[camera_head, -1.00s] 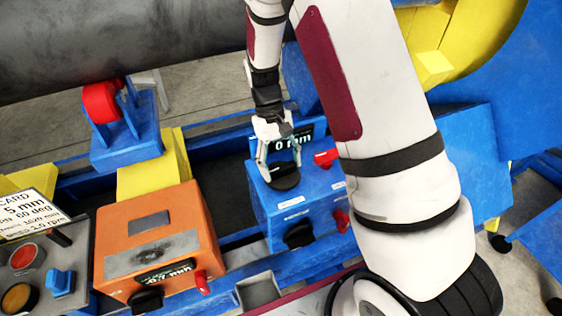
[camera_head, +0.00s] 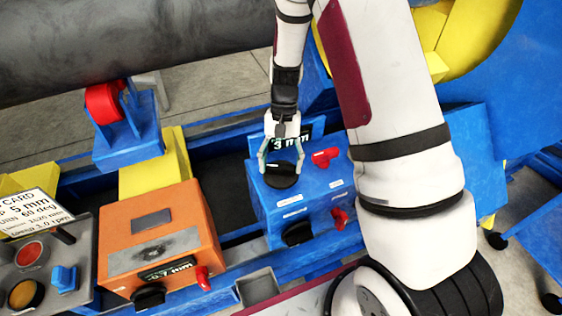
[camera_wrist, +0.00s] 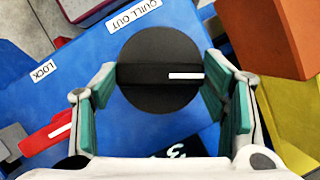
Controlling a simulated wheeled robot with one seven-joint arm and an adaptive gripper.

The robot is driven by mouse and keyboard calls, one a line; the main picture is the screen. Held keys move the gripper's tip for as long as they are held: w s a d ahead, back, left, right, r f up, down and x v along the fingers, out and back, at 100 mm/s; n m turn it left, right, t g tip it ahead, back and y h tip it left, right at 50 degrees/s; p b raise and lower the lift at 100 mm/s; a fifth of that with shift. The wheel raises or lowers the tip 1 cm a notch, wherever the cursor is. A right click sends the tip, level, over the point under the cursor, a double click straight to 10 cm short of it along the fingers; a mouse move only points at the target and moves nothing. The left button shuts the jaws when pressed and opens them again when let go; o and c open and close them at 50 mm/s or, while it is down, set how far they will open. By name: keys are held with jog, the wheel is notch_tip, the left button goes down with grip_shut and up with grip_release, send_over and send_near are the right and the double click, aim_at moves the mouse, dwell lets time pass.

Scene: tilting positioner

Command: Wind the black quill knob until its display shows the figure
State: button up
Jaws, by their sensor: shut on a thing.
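The black quill knob (camera_head: 281,181) is a round disc on top of the blue box (camera_head: 318,198). My gripper (camera_head: 282,168) reaches down from above and is shut on the knob, one finger on each side. In the wrist view the knob (camera_wrist: 158,50) fills the space between the fingers, and its white mark (camera_wrist: 186,76) points right. A "QUILL OUT" label (camera_wrist: 133,14) lies beside it. The display (camera_head: 290,142) behind my gripper reads "3 mm", partly covered by my gripper.
Red levers (camera_head: 325,157) (camera_head: 340,219) and another black knob (camera_head: 298,234) are on the blue box. An orange box (camera_head: 155,225) stands to its left. A grey pipe (camera_head: 150,40) crosses behind.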

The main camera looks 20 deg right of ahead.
dwell(0.3)
jog(key=o, duration=1.1)
jog(key=shift+o, duration=0.2)
jog(key=v, duration=1.2)
